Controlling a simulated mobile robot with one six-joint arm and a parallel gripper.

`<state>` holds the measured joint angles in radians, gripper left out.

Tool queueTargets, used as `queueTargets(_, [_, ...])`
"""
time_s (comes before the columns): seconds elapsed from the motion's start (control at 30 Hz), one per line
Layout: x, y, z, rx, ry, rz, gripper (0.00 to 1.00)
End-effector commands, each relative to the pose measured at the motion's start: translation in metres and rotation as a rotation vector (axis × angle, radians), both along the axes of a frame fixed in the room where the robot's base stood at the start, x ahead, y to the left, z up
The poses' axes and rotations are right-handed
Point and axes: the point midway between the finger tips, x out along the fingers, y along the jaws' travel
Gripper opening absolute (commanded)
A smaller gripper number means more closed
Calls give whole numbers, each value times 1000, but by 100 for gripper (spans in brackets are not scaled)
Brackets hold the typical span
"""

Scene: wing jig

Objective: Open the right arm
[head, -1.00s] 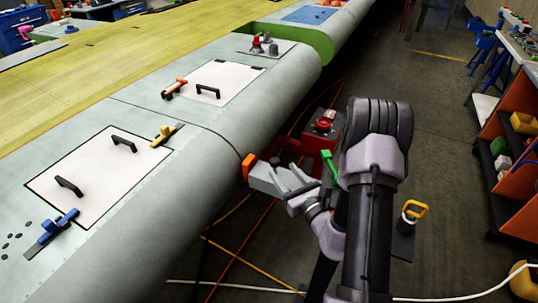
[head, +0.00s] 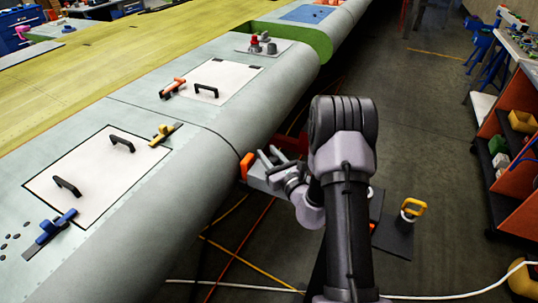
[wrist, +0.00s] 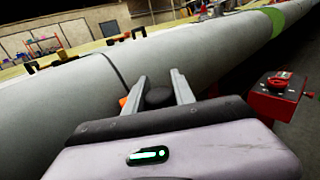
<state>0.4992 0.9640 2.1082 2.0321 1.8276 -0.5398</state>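A grey jig arm (head: 258,181) with an orange end pad (head: 246,165) reaches to the wing's rounded edge in the head view. I cannot tell for sure whether this is the right arm of the task. My gripper (head: 270,155) is over this grey arm, with its two fingers spread apart. In the wrist view my gripper (wrist: 160,82) is open, and a dark rounded piece shows between the finger bases; I cannot tell whether it belongs to the gripper. The orange pad (wrist: 122,102) peeks out left of the fingers. My arm hides much of the fixture.
The wing (head: 190,160) runs along the left, with white panels, black handles and coloured clamps. A red box (wrist: 278,92) with a red button stands to the right of the gripper in the wrist view. A dark plate with a yellow handle (head: 414,207) is right of my arm.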

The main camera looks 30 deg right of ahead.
Motion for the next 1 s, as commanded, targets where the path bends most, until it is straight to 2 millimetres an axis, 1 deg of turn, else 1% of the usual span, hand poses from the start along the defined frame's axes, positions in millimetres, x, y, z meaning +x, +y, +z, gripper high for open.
queueTargets(0.03, [0,0,0,0,0,0,4])
queueTargets(0.07, [0,0,0,0,0,0,0])
queueTargets(1.0, [0,0,0,0,0,0,0])
